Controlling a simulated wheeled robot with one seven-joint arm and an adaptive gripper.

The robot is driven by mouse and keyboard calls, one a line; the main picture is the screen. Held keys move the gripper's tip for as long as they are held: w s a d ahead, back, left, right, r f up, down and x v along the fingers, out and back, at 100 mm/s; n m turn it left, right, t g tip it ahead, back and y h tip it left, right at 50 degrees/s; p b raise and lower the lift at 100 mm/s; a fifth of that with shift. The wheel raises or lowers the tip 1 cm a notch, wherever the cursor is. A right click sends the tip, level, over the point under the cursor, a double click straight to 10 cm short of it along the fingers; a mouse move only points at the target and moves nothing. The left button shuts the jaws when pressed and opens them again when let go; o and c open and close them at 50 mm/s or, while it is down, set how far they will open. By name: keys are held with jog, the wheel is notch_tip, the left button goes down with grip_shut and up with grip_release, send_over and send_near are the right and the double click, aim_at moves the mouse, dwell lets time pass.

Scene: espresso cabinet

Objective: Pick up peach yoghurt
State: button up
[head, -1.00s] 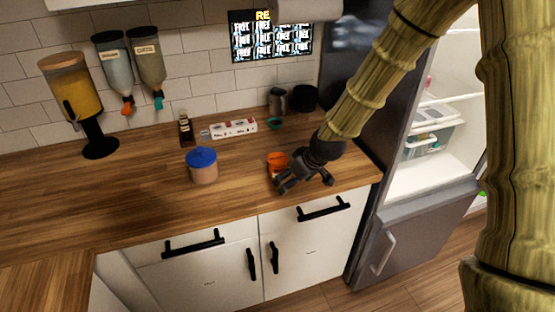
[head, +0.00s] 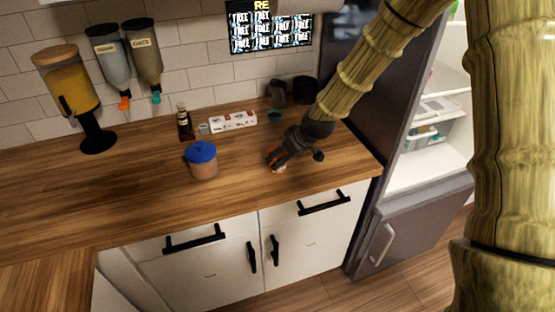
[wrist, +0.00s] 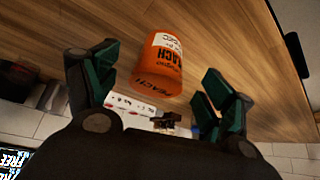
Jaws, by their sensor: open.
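The peach yoghurt is an orange tub with a white label and the word PEACH, seen in the wrist view (wrist: 158,65). It stands on the wooden counter (head: 120,190). In the head view only a small part of the yoghurt (head: 278,170) shows below my gripper (head: 275,158), which hides the rest. In the wrist view my gripper (wrist: 160,95) is open, with its green-padded fingers to the left and right of the tub. The tub appears between and slightly beyond the fingers, and no contact is clear.
A jar with a blue lid (head: 202,162) stands left of my gripper. Behind are a dark bottle (head: 184,122), a white carton (head: 233,121) and dark containers (head: 304,90). An open fridge (head: 435,170) stands at the right.

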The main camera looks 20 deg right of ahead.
jog(key=shift+w+a+f+p, duration=0.25)
jog(key=shift+w+f+p, duration=0.25)
jog(key=shift+w+a+f+p, duration=0.2)
jog(key=shift+w+f+p, duration=0.3)
jog(key=shift+p+x, duration=0.4)
jog(key=shift+x, duration=0.9)
jog(key=shift+s, duration=0.1)
jog(key=shift+c, duration=0.5)
jog(key=c, duration=1.1)
